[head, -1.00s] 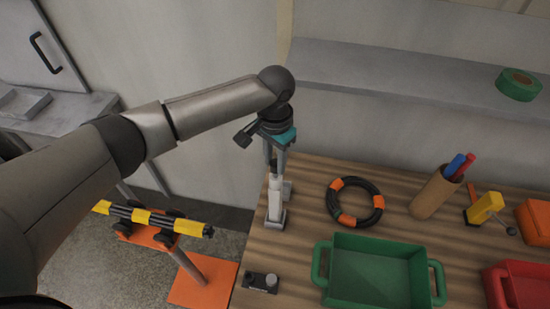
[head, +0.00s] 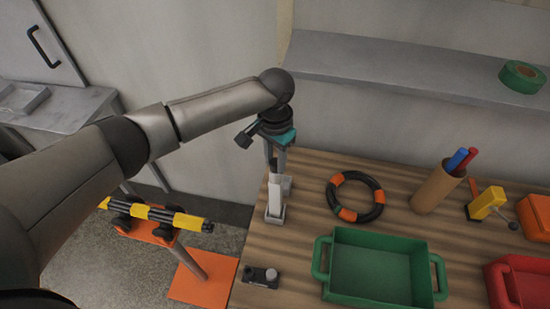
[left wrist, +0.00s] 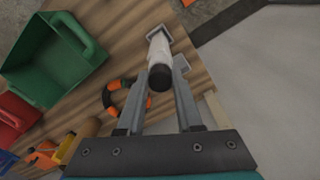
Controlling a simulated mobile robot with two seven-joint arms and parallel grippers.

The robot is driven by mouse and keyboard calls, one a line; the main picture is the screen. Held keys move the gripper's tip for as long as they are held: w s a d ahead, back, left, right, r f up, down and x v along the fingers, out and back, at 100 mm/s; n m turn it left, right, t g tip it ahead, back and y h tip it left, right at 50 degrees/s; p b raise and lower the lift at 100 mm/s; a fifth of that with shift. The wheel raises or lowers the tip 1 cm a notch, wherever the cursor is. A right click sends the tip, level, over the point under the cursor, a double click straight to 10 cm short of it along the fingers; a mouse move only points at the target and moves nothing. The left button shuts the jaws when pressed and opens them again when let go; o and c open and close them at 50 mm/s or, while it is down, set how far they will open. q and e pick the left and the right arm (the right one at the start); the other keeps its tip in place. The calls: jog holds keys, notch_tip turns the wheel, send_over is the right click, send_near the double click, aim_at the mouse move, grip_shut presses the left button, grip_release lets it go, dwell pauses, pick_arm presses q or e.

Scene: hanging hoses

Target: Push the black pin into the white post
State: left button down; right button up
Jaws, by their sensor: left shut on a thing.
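The white post (head: 275,197) stands upright on a small grey base at the table's left edge. In the left wrist view the post (left wrist: 158,48) is seen from above. The round dark end of the black pin (left wrist: 160,78) lies in line with the post's near end. My left gripper (head: 276,168) points down over the post's top. In the left wrist view its two fingers (left wrist: 162,90) flank the pin, and the gripper is shut on it. How deep the pin sits in the post cannot be told. My right gripper is not in view.
A green tray (head: 421,270), a black and orange ring (head: 377,197) and a small dark block (head: 261,277) are on the table. Yellow-banded black hoses (head: 160,214) rest on an orange stand (head: 205,284) left of the table. A wall shelf (head: 400,75) is behind.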

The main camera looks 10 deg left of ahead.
aim_at(275, 163)
pick_arm(q)
jog(key=c, duration=0.5)
grip_release()
notch_tip(275, 163, up, 15)
jog(key=shift+b, duration=0.4)
